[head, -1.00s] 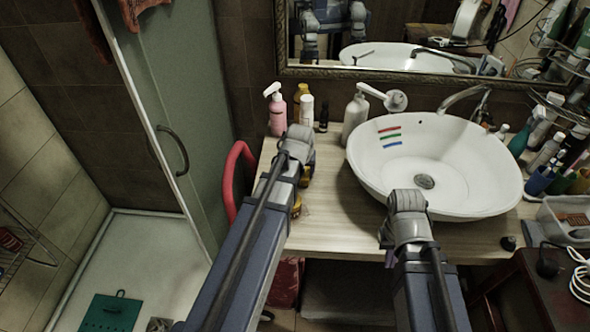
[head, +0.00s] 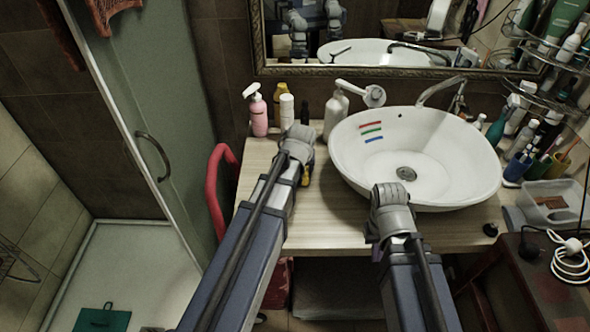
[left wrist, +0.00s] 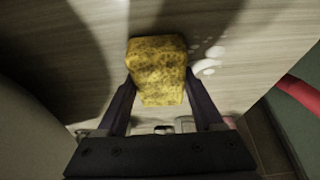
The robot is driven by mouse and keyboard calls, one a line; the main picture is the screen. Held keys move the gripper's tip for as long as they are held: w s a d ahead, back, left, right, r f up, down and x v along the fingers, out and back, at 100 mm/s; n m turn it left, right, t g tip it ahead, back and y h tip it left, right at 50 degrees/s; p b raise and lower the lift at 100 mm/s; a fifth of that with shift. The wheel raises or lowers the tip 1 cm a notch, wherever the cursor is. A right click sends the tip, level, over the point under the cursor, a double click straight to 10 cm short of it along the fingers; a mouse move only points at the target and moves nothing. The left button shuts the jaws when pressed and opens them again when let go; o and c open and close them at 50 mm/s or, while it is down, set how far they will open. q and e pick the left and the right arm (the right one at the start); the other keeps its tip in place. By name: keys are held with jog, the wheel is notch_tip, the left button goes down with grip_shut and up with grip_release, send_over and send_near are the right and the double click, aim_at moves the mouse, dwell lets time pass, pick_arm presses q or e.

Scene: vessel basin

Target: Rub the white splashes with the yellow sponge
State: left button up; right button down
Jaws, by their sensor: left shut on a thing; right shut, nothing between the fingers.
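The yellow sponge (left wrist: 158,70), with dark speckles, is held between the two fingers of my left gripper (left wrist: 158,90) in the left wrist view. White splashes (left wrist: 207,67) lie on the wood-grain counter just right of the sponge; part may be hidden by it. In the head view, a bit of yellow shows beside my left wrist, over the counter (head: 330,228); the left fingers are hidden there. My right gripper (head: 377,236) is shut and empty at the counter's front, before the basin, mostly hidden by its own wrist.
A white basin (head: 455,160) with coloured stripes stands on the counter's right. A pink bottle (head: 259,118), a white bottle (head: 287,112) and a soap dispenser (head: 334,118) stand at the back. A red curved bar (head: 216,195) is left of the counter.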

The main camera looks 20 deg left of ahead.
pick_arm(q)
jog(key=shift+d+r, duration=0.1)
jog(key=shift+w, duration=0.1)
jog(key=shift+s+a, duration=0.25)
jog(key=shift+a, duration=0.35)
jog(key=shift+s+a, duration=0.25)
jog(key=shift+a, duration=0.4)
jog(key=shift+s+a, duration=0.25)
jog(key=shift+a, duration=0.35)
jog(key=shift+s+a, duration=0.3)
jog(key=shift+a, duration=0.6)
jog(key=shift+s+a, duration=0.25)
jog(key=shift+a, duration=0.8)
jog(key=shift+w, duration=0.2)
jog(key=shift+w+d, duration=0.3)
jog(key=shift+d, duration=0.6)
jog(key=shift+w+d, duration=0.3)
jog(key=shift+d, duration=0.7)
